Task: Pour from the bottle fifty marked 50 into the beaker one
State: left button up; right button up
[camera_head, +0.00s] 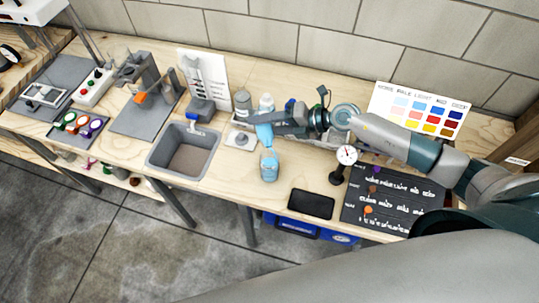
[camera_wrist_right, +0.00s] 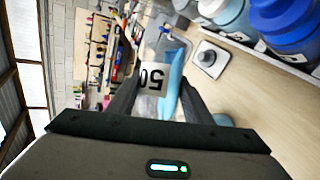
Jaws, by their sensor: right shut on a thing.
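My right gripper (camera_head: 256,118) is shut on a bottle (camera_head: 264,135) with light blue contents, tilted above the bench. In the right wrist view this bottle bears a white label marked 50 (camera_wrist_right: 153,76) and sits between the two dark fingers. Light blue liquid lies slanted along one side of it. A small clear container (camera_head: 269,167), seemingly the beaker, stands just below the bottle in the head view and holds light blue liquid. I cannot read a mark on it, nor tell whether a stream joins the two. My left gripper is not in view.
A sink (camera_head: 183,152) lies left of the beaker. A black pad (camera_head: 311,204) and a dial gauge (camera_head: 346,155) stand to its right. Other bottles, one blue (camera_wrist_right: 285,25), stand close behind the gripper. A color chart (camera_head: 418,112) leans at the wall.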

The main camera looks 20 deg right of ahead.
jog(key=shift+s+f+t+b, duration=0.1)
jog(key=shift+s+t+b, duration=0.05)
jog(key=shift+t+b, duration=0.2)
dwell(1.0)
jog(key=shift+w+r+p, duration=0.2)
jog(key=shift+r+p, duration=0.3)
jog(key=shift+p, duration=0.15)
jog(key=shift+f+m+g+b, duration=0.3)
jog(key=shift+f+g, duration=0.25)
jog(key=shift+g, duration=0.1)
jog(key=shift+w+f+m+g, duration=0.1)
jog(key=shift+f+m+g, duration=0.2)
jog(key=shift+f+g, duration=0.1)
jog(key=shift+w+f+m+g+b, duration=0.4)
jog(key=shift+f+g+b, duration=0.1)
jog(key=shift+b, duration=0.2)
jog(key=shift+r, duration=0.1)
jog(key=shift+s, duration=0.1)
jog(key=shift+p, duration=0.3)
